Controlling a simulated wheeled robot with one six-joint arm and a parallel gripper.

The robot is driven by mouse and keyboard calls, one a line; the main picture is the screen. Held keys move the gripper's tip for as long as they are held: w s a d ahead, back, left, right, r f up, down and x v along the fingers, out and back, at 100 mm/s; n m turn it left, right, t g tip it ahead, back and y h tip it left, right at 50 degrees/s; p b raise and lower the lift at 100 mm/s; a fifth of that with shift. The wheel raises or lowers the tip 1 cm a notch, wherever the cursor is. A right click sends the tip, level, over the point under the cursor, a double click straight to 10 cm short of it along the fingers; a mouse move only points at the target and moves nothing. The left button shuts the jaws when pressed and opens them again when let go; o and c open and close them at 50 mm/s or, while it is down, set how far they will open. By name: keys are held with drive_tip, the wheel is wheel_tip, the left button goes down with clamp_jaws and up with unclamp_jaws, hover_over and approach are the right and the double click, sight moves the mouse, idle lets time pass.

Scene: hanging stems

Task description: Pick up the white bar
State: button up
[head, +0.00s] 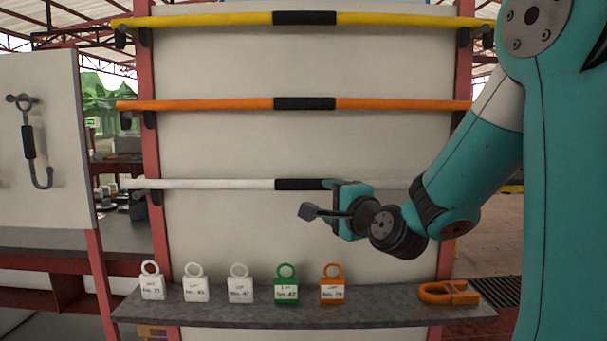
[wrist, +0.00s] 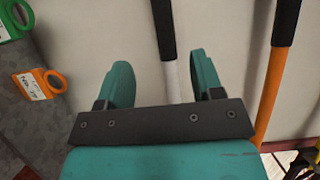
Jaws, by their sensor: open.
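The white bar (head: 215,184) is the lowest of three level bars on the rack, with a black grip at its middle. My gripper (head: 322,201) is open at the right end of that black grip, and hides part of the bar in the head view. In the wrist view, the white bar (wrist: 172,82) runs between the two spread teal fingers of my gripper (wrist: 160,62), nearer the right finger, with its black grip (wrist: 163,25) above. The fingers look apart from the bar. I cannot tell how deep it sits between them.
An orange bar (head: 210,105) and a yellow bar (head: 210,20) hang above. The orange bar is right of the fingers in the wrist view (wrist: 270,95). Below is a grey shelf (head: 385,314) with several tagged padlocks and an orange clasp (head: 448,292). A pale panel (head: 300,145) stands behind.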

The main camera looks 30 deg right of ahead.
sight(307, 183)
drive_tip(key=w+p, duration=0.2)
drive_tip(key=p, duration=0.1)
drive_tip(key=w+p, duration=0.2)
drive_tip(key=w+d+p, duration=0.1)
drive_tip(key=w+p, duration=0.2)
drive_tip(key=shift+d+r+p, duration=0.1)
drive_tip(key=shift+r+p, duration=0.1)
drive_tip(key=shift+p, duration=0.15)
drive_tip(key=shift+w+d+f+p, duration=0.15)
drive_tip(key=shift+w+p, duration=0.15)
drive_tip(key=shift+w, duration=0.3)
drive_tip(key=w+p, duration=0.2)
drive_tip(key=w+r+p, duration=0.1)
drive_tip(key=w+p, duration=0.1)
drive_tip(key=p, duration=0.1)
drive_tip(key=shift+d, duration=0.2)
drive_tip(key=shift+w+d+f+p, duration=0.1)
drive_tip(key=shift+w+f+p, duration=0.2)
drive_tip(key=shift+w, duration=0.3)
drive_tip(key=c, duration=1.1)
